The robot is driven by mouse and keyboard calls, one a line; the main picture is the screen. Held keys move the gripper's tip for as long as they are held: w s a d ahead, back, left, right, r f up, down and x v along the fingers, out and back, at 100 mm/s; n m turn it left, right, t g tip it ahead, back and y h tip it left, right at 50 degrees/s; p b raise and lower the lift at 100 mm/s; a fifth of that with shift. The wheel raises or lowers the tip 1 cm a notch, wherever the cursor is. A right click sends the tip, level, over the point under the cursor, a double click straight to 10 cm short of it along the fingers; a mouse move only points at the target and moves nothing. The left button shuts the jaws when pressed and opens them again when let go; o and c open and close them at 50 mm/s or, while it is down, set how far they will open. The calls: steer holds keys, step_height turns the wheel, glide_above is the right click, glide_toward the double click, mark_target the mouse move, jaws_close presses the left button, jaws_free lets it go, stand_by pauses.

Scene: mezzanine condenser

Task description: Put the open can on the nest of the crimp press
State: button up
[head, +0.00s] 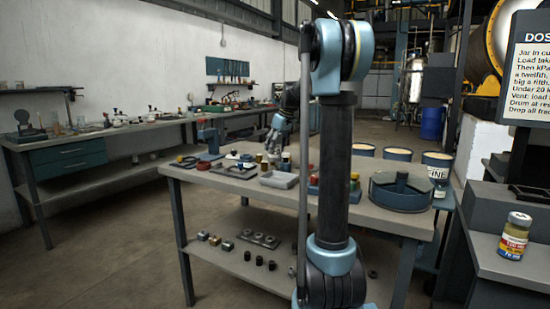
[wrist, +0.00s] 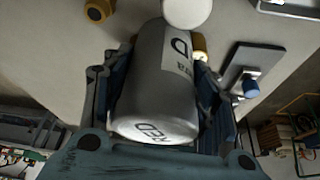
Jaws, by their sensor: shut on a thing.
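In the wrist view a grey metal can (wrist: 156,85) with a pale label reading "RED" sits between the fingers of my gripper (wrist: 160,68). The gripper is shut on it. I cannot see into the can. In the head view my gripper (head: 272,146) is small and over the workbench, and the can is not clear there. A blue upright device with a red part (head: 209,138), at the bench's far left, may be the crimp press. Its nest is too small to make out.
A labelled jar (head: 514,236) stands on the right counter. The floor at left is clear.

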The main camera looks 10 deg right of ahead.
mark_target(275, 154)
steer(key=shift+f, duration=2)
steer(key=o, duration=1.3)
steer(key=shift+d+r, duration=0.1)
